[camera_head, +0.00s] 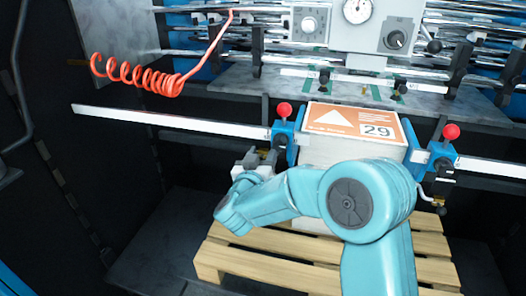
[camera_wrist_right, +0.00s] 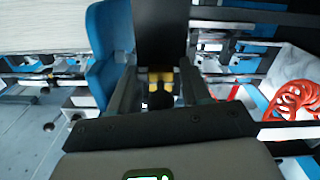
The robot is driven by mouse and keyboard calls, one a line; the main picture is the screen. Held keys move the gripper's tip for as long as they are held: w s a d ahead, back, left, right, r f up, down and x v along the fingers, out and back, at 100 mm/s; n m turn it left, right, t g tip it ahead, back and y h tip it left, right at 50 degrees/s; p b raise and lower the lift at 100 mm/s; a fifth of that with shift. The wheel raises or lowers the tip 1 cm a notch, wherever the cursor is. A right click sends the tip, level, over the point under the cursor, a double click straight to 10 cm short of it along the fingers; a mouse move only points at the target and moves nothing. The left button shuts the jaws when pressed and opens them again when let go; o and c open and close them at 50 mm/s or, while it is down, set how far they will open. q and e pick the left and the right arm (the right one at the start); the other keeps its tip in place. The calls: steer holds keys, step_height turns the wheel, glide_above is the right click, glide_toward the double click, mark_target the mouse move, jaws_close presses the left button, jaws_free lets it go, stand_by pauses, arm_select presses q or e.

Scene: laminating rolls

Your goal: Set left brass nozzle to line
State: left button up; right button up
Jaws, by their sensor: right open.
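My right gripper (camera_head: 258,160) reaches in beside the left blue clamp (camera_head: 285,135), left of the paper stack, and is partly hidden by my arm. In the right wrist view its two dark fingers (camera_wrist_right: 157,90) stand apart. A small brass-yellow piece, which looks like the left nozzle (camera_wrist_right: 160,76), shows between and beyond them, with a dark knob-like part in front. I cannot tell whether the fingers touch it. In the head view the nozzle is too small to tell. I cannot make out which mark is its line. My left gripper is out of view.
The paper stack (camera_head: 354,120) with an orange top sheet stands on a wooden pallet (camera_head: 275,260). A right blue clamp (camera_head: 441,160) with a red knob stands beside it. A metal rail (camera_head: 180,119) runs left. A red coiled hose (camera_head: 140,75) hangs above it.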

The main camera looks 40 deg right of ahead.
steer(key=shift+w+d, duration=0.25)
steer(key=shift+d, duration=0.05)
steer(key=shift+a, duration=0.1)
jaws_close()
steer(key=shift+f, duration=0.25)
jaws_free()
